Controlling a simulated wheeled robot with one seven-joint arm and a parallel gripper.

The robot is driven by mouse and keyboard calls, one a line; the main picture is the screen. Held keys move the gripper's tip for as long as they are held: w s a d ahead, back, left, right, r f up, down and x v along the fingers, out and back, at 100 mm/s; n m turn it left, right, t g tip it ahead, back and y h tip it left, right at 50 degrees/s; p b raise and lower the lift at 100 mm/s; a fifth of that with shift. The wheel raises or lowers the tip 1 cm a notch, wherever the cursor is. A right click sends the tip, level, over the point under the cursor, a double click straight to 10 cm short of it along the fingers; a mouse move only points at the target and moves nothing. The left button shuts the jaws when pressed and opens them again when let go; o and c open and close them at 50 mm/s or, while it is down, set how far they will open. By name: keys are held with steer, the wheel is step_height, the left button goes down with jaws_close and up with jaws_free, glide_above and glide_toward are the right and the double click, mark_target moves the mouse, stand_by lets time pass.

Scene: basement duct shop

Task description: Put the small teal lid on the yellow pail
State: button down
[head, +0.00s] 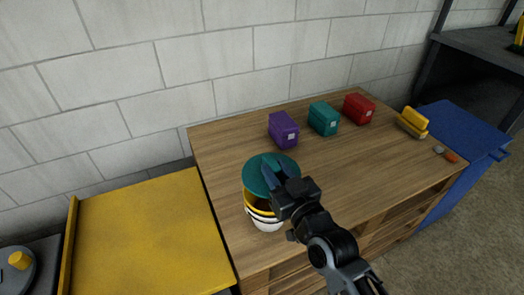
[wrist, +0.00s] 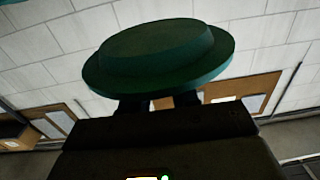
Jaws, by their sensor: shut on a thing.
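The small teal lid (head: 262,170) is a round disc with a raised middle. My gripper (head: 278,177) is shut on it. The wrist view shows the lid (wrist: 160,55) close up beyond the dark fingers (wrist: 170,102). The yellow pail (head: 254,199) stands near the left front of the wooden bench, with white and dark bands showing below its yellow upper part. In the head view the lid lies over the pail's far side and hides much of its opening. I cannot tell whether lid and pail touch. My gripper hides the pail's right side.
Purple (head: 284,130), teal (head: 323,118) and red (head: 358,108) boxes stand along the back of the wooden bench (head: 350,170). Yellow blocks (head: 413,122) lie at its right end. A yellow-topped table (head: 140,235) is at left, a blue bin (head: 465,140) at right.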

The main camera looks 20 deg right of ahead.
steer(key=shift+w+f, duration=0.1)
steer(key=shift+w, duration=0.35)
step_height(320, 180, down, 6)
steer(key=b, duration=0.5)
steer(key=shift+r, duration=0.2)
steer(key=shift+f+b, duration=0.55)
steer(key=shift+b, duration=0.15)
stand_by(0.9)
steer(key=c, duration=1.1)
jaws_free()
steer(key=shift+s+d, duration=0.15)
steer(key=shift+s, duration=5.4)
steer(key=s+r+g+p, duration=0.1)
steer(key=s+r, duration=0.2)
steer(key=s, duration=0.6)
steer(key=s+r+g+p, duration=0.1)
steer(key=s+r, duration=0.2)
steer(key=s, duration=0.7)
steer(key=s+r+g+p, duration=0.1)
steer(key=s+r, duration=0.3)
steer(key=s, duration=0.5)
steer(key=shift+s+h+p, duration=0.3)
steer(key=shift+s+p, duration=0.1)
steer(key=shift+p, duration=0.15)
